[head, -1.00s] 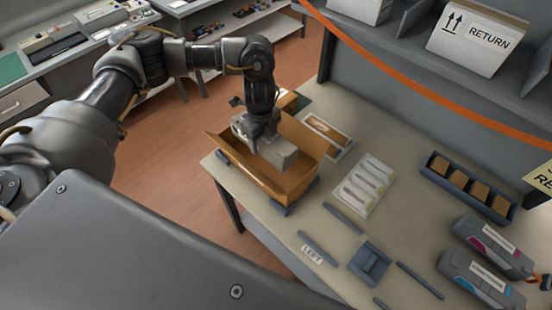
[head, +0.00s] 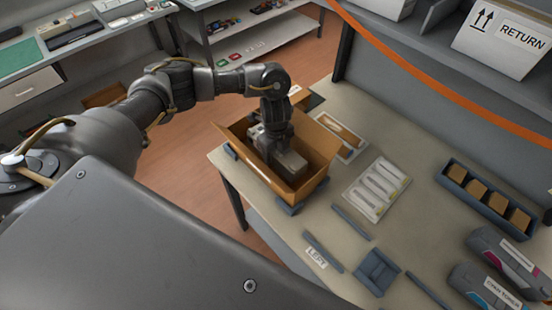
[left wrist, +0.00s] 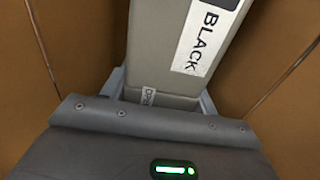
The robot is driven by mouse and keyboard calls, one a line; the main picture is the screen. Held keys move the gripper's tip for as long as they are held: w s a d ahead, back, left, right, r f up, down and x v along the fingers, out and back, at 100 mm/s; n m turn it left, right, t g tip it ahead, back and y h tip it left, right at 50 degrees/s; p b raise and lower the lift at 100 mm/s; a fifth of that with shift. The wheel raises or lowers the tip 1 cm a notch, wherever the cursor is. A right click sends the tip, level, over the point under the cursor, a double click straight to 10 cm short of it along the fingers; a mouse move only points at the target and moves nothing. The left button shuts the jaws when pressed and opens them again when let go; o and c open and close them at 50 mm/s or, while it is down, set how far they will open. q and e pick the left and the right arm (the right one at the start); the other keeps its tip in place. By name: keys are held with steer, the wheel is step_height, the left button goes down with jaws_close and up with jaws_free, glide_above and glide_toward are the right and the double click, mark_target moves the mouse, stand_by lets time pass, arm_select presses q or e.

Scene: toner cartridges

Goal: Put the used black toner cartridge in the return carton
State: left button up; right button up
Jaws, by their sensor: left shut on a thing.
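The black toner cartridge (head: 290,163) is a grey block inside the open brown carton (head: 318,184) on the table's left corner. In the left wrist view the cartridge (left wrist: 165,50) carries a white label reading BLACK, with brown carton walls on both sides. My left gripper (head: 272,150) reaches down into the carton and is shut on the cartridge. The gripper's fingers are mostly hidden; in the wrist view they show at the cartridge's sides. Whether the cartridge touches the carton floor cannot be told. My right gripper is not in view.
Two cartridges with coloured stripes (head: 497,250) lie at the right. A blue tray of brown blocks (head: 485,195), a sheet with white items (head: 376,188) and grey holders (head: 376,272) lie on the table. A white RETURN box (head: 503,40) sits on the shelf, behind an orange strip.

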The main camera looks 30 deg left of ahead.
arm_select(q)
step_height(320, 180, down, 3)
steer(key=shift+s+r+b, duration=0.1)
steer(key=shift+b, duration=0.25)
steer(key=shift+f, duration=0.5)
steer(key=shift+f, duration=0.1)
steer(key=o, duration=1.3)
steer(key=shift+o, duration=0.2)
steer(key=shift+r, duration=0.4)
step_height(320, 180, up, 12)
steer(key=shift+f+p, duration=0.25)
steer(key=shift+p, duration=0.25)
